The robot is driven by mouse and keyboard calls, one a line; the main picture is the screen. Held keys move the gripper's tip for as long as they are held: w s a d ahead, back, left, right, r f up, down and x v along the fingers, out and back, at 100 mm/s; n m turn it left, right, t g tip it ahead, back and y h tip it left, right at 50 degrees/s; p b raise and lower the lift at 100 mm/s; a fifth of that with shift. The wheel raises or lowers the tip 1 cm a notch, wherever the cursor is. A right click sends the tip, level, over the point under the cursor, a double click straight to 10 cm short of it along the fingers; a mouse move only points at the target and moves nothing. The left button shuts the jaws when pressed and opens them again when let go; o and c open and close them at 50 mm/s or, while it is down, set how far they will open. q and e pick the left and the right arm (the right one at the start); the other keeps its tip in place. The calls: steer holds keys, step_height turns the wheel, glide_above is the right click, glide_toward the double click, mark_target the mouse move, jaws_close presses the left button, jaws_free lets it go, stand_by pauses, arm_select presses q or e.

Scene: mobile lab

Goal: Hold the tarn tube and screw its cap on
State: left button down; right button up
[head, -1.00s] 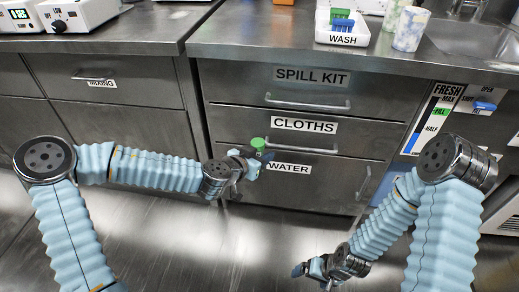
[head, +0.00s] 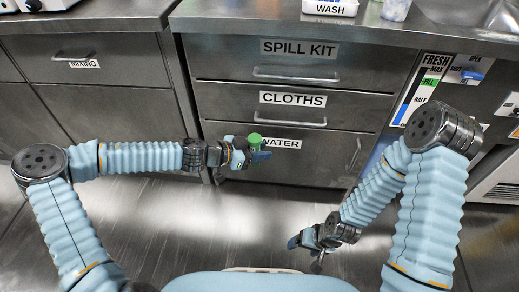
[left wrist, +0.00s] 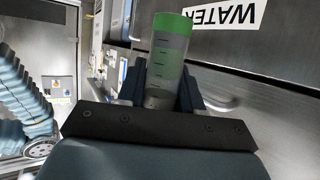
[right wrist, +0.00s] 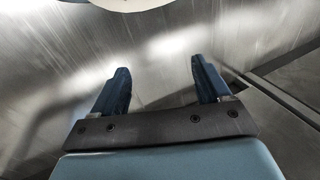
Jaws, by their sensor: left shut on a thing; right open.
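My left gripper (head: 250,156) is shut on the tarn tube, in front of the drawer labelled WATER. In the left wrist view the tube (left wrist: 168,68) is clear with dark graduation marks and a green tint, and stands between the fingers, slightly tilted in the picture. A green cap (head: 254,142) shows at its top; it also shows in the left wrist view (left wrist: 172,23). I cannot tell whether the cap is threaded tight. My right gripper (head: 308,242) is open and empty, low over the floor at the right; its spread fingers show in the right wrist view (right wrist: 158,80).
Steel drawers (head: 292,118) labelled SPILL KIT, CLOTHS and WATER stand behind the grippers. A counter (head: 260,18) runs above, with a WASH bin (head: 330,9) on it. A gauge panel (head: 425,85) is at the right. The space between the two grippers is clear.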

steer(key=w+a+r+n, duration=0.1)
steer(key=w+n, duration=0.2)
steer(key=w, duration=0.1)
steer(key=w+a+r+n, duration=0.1)
steer(key=w+n, duration=0.2)
steer(key=w, duration=0.1)
steer(key=w+r+n, duration=0.1)
steer(key=w+n, duration=0.2)
steer(key=w, duration=0.1)
steer(key=shift+w+a+r+n+g+h, duration=0.1)
steer(key=shift+a+r+n+g+h, duration=0.2)
steer(key=shift+a+h, duration=0.1)
steer(key=shift+c, duration=1.1)
steer(key=w+a+r+n+h, duration=0.2)
steer(key=w+r+n, duration=0.6)
steer(key=w, duration=0.1)
step_height(320, 180, up, 25)
steer(key=n+h, duration=0.1)
steer(key=n, duration=0.5)
glide_above(255, 138)
steer(key=shift+r, duration=0.2)
steer(key=shift+f, duration=0.1)
steer(key=shift+f, duration=4)
